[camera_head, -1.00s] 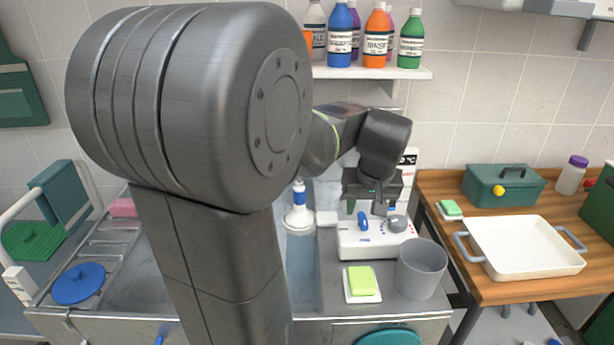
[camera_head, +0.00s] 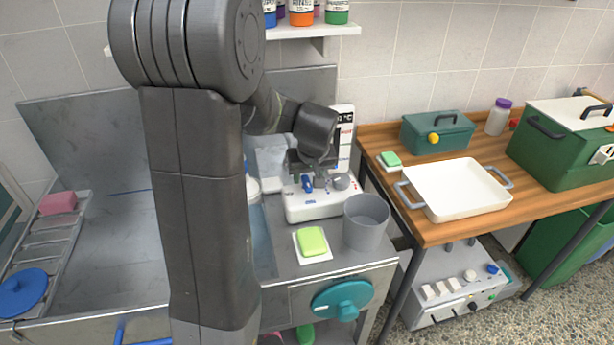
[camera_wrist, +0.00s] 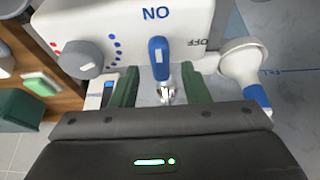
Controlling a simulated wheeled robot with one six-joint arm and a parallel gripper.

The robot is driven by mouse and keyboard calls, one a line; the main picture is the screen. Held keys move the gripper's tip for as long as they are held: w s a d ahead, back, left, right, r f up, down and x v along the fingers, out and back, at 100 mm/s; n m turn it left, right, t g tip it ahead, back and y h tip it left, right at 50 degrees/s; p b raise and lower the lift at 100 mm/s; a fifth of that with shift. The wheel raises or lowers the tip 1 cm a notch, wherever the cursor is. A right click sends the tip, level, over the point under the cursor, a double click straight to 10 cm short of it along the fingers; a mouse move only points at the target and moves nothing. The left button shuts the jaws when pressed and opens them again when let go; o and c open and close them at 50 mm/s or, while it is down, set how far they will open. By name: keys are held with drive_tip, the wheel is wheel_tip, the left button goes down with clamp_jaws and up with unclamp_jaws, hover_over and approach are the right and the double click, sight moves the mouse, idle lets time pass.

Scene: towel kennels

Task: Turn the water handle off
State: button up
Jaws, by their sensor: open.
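The water handle (camera_head: 308,184) is a small blue lever on a white control box (camera_head: 320,208) on the metal counter. In the wrist view, the blue handle (camera_wrist: 158,58) points toward the printed ON mark, which appears upside down. The OFF mark (camera_wrist: 214,42) is to the right in that view. My gripper (camera_wrist: 161,75) is open, with one green finger on each side of the handle's lower part. I cannot tell whether either finger touches it. In the head view, my gripper (camera_head: 313,173) is just behind and above the handle.
A grey knob (camera_wrist: 81,60) is beside the handle, and a white shower head (camera_wrist: 243,62) is on the other side. A grey cup (camera_head: 366,224) and a green sponge (camera_head: 312,241) stand in front of the box. A white tray (camera_head: 455,190) is on the wooden table.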

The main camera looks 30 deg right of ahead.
drive_tip(key=shift+x, duration=0.75)
drive_tip(key=shift+c, duration=0.2)
clamp_jaws()
